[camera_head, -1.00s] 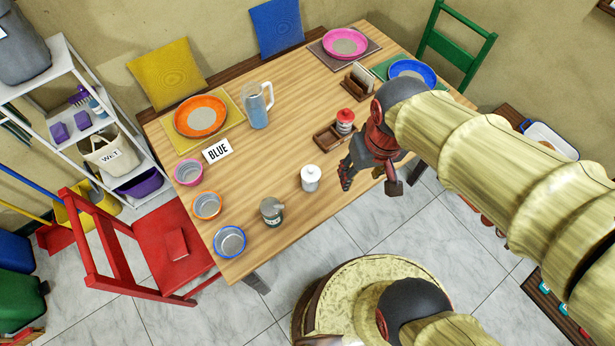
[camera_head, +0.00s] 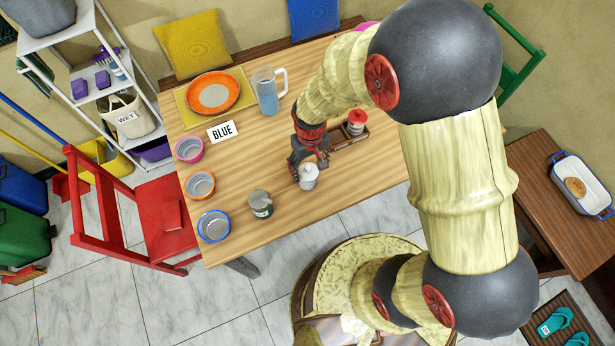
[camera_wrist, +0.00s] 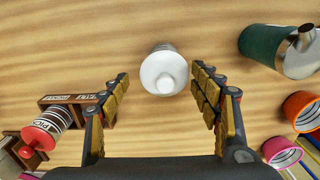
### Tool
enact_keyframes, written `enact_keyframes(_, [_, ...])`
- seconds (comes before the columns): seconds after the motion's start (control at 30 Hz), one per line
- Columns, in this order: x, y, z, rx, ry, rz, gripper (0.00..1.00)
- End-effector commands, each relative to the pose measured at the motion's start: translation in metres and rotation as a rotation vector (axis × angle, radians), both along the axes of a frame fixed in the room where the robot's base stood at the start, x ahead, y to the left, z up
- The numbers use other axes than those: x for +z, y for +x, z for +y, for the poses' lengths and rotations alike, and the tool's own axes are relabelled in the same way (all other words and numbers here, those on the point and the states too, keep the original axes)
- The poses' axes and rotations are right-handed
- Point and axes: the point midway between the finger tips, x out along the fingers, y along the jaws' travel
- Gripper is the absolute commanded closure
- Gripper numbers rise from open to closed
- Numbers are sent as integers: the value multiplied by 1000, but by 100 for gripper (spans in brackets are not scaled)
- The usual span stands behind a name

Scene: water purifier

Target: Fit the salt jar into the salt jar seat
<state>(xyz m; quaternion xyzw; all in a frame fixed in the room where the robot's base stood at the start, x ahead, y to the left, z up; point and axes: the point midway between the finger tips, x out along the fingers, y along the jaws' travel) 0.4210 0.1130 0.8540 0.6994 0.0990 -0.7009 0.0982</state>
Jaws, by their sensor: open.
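The white salt jar (camera_head: 309,178) stands upright on the table, outside the wooden holder. In the wrist view the jar (camera_wrist: 163,72) shows between my two spread fingertips, with clear space on both sides. My gripper (camera_head: 306,166) is open just at the jar; it also shows open in the wrist view (camera_wrist: 160,80). The wooden holder (camera_head: 350,138) lies right of the jar, behind my gripper, with a red-lidded jar (camera_head: 357,121) in its far part. The holder's labelled edge (camera_wrist: 72,99) shows at left in the wrist view; its near part is partly hidden by my finger.
A grey-green lidded pot (camera_head: 260,204) stands left of the salt jar. Blue (camera_head: 214,226), orange (camera_head: 200,185) and pink (camera_head: 189,149) bowls line the left edge.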

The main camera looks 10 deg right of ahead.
Motion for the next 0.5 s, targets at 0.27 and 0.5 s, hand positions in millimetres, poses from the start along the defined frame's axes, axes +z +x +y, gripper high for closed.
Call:
enact_keyframes(0.27, [-29,-3,5,2,-1,2,37])
enact_keyframes(0.5, [-54,-3,7,1,0,0,37])
